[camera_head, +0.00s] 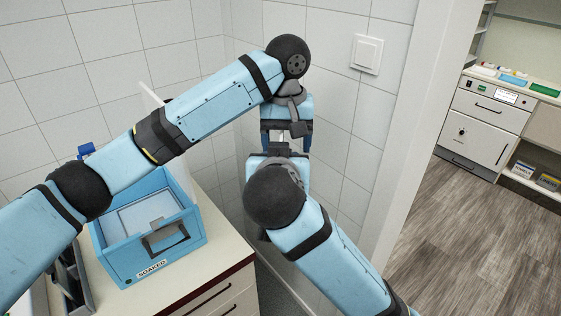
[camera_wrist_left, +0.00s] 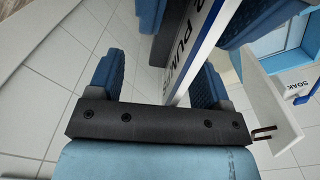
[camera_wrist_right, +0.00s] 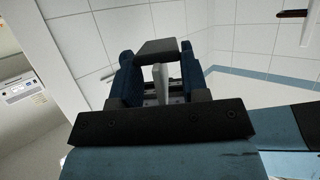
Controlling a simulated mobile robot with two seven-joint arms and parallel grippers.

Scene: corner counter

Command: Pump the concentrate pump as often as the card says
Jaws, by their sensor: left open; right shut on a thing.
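In the head view my left gripper (camera_head: 286,128) and right gripper (camera_head: 283,151) meet in front of the tiled corner, and the card is mostly hidden. I cannot make out the concentrate pump for sure.
A blue box (camera_head: 125,262) labelled "SOAKED" stands on the counter (camera_head: 215,258), a white panel (camera_head: 150,101) upright behind it. A small blue object (camera_head: 86,150) shows behind my left arm. A wall switch (camera_head: 367,54) is at right; open floor (camera_head: 470,235) lies beyond the wall edge.

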